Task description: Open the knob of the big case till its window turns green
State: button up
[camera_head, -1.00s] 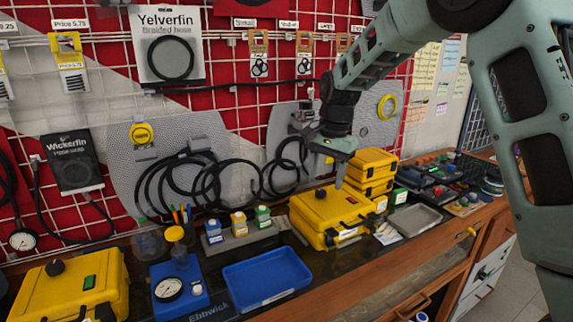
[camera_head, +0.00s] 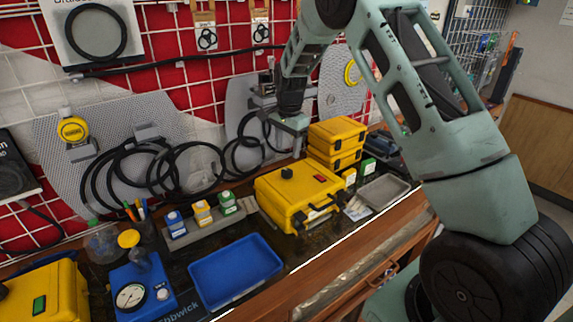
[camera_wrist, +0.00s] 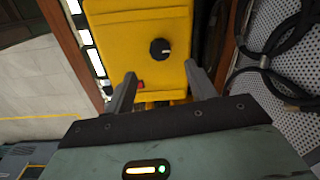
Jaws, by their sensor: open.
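The big yellow case (camera_head: 272,202) stands closed on the bench in the middle of the head view. Its black knob (camera_head: 287,173) is on the lid, and its small window (camera_head: 321,178) to the right of the knob is red. In the wrist view the same case (camera_wrist: 115,35) shows its knob (camera_wrist: 160,49) and red window (camera_wrist: 140,86) between and beyond my fingers. My gripper (camera_wrist: 161,73) is open and empty, its fingers apart and not touching the knob. In the head view my gripper (camera_head: 298,145) hangs above the case's back right part.
Smaller yellow cases (camera_head: 337,134) are stacked behind on the right. A grey tray (camera_head: 383,192) lies to the right and a blue tray (camera_head: 236,272) to the left. Another yellow case (camera_head: 45,290) with a green window is far left. Cables hang on the wall behind.

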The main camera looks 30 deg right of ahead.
aim_at(287, 171)
notch_tip(287, 171, down, 9)
jog(key=shift+w+r+p, duration=0.15)
jog(key=shift+r+p, duration=0.05)
jog(key=shift+p, duration=0.9)
jog(key=c, duration=1)
